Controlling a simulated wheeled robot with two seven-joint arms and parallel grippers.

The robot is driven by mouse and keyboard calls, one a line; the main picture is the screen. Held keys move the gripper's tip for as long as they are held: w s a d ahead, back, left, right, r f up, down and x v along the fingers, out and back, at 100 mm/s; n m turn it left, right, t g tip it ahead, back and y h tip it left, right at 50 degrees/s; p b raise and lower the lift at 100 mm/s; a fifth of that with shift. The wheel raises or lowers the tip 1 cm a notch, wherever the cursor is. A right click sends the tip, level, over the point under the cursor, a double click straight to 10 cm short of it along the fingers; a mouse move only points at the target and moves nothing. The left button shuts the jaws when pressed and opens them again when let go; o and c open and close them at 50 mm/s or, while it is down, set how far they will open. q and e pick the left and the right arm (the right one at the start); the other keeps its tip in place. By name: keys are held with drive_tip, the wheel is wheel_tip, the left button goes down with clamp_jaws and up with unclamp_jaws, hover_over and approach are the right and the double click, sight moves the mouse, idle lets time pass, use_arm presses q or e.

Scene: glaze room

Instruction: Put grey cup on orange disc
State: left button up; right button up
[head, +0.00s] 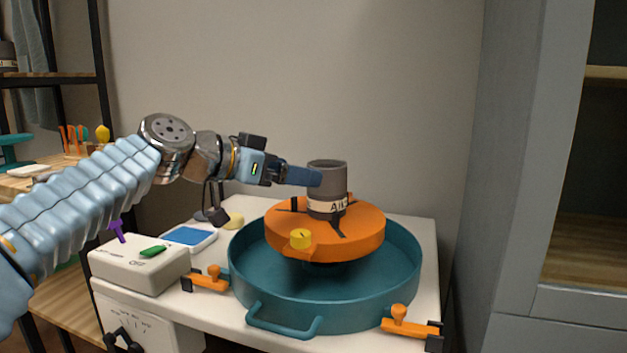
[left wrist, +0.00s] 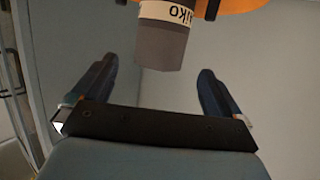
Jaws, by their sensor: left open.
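The grey cup (head: 326,180) stands upright on the orange disc (head: 372,232), near its middle, with a white lettered label low on its side. In the left wrist view the cup (left wrist: 163,45) hangs into the picture from the top, with a strip of the disc (left wrist: 240,4) behind it. My left gripper (head: 316,178) is level with the cup's upper part and close to it. In the left wrist view the fingers (left wrist: 158,72) are spread apart, with clear space between each finger and the cup. My right gripper is in neither view.
The disc sits inside a teal basin (head: 405,275) with a front handle. Orange clamps (head: 408,326) stand at the basin's front. A white control box (head: 140,268) and a blue-topped tray (head: 190,237) lie to the left. A grey cabinet (head: 520,180) bounds the right.

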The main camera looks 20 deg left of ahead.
use_arm(q)
drive_tip(key=shift+v, duration=1.75)
